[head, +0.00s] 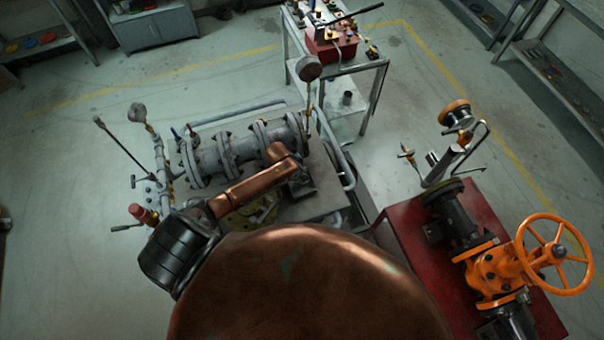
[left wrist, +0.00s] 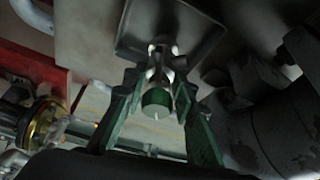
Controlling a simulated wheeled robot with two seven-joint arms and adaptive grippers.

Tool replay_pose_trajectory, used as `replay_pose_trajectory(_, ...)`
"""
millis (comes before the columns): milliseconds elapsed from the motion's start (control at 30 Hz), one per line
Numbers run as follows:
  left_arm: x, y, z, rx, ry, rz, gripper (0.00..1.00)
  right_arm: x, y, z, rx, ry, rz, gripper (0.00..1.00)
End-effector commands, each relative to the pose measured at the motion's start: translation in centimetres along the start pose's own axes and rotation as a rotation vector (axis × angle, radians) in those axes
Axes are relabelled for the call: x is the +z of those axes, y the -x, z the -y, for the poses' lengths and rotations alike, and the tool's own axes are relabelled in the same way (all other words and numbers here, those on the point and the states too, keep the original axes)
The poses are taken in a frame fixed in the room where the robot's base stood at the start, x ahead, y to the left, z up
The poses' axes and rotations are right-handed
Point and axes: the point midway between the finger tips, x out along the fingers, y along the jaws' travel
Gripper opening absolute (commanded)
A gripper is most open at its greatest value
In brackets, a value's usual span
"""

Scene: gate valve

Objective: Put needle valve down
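The needle valve (left wrist: 156,100) has a green knob and a bright metal body in the left wrist view. The knob faces the camera. My left gripper (left wrist: 158,77) has one finger on each side of the valve, close against its metal body. A grey square tray (left wrist: 205,38) lies just beyond the valve; I cannot tell whether the valve touches it. In the head view my left gripper (head: 299,186) is over the grey bench by the pipework, and the valve cannot be made out there. My right gripper is not in view.
A flanged grey pipe assembly (head: 225,150) with gauges and levers stands close to my left arm. A red stand (head: 405,220) with an orange gate valve (head: 497,275) is at the right. A trolley with a red box (head: 332,48) is at the back.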

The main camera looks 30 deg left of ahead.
Motion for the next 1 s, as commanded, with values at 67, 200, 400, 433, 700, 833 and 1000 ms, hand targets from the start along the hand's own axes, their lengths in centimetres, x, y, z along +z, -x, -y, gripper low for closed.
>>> replay_pose_trajectory(67,0.1,0.0,0.0,0.001,0.000,0.001,0.31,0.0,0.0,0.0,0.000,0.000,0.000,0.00)
replay_pose_trajectory(200,0.1,0.0,0.0,0.001,0.000,0.001,0.41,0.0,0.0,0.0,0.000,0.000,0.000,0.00)
replay_pose_trajectory(400,0.1,0.0,-0.1,0.001,0.000,0.001,0.42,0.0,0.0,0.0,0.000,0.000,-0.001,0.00)
replay_pose_trajectory(433,0.1,0.0,-0.1,0.001,0.000,0.001,0.42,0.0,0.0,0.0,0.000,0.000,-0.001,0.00)
replay_pose_trajectory(700,-0.4,1.5,0.0,0.001,-0.001,0.002,0.42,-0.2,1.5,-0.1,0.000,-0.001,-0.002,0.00)
replay_pose_trajectory(833,-0.9,3.2,0.1,0.002,-0.003,0.001,0.42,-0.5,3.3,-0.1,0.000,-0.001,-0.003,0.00)
replay_pose_trajectory(1000,-2.2,6.4,0.1,0.006,-0.017,-0.001,0.42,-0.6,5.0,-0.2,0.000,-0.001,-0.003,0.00)
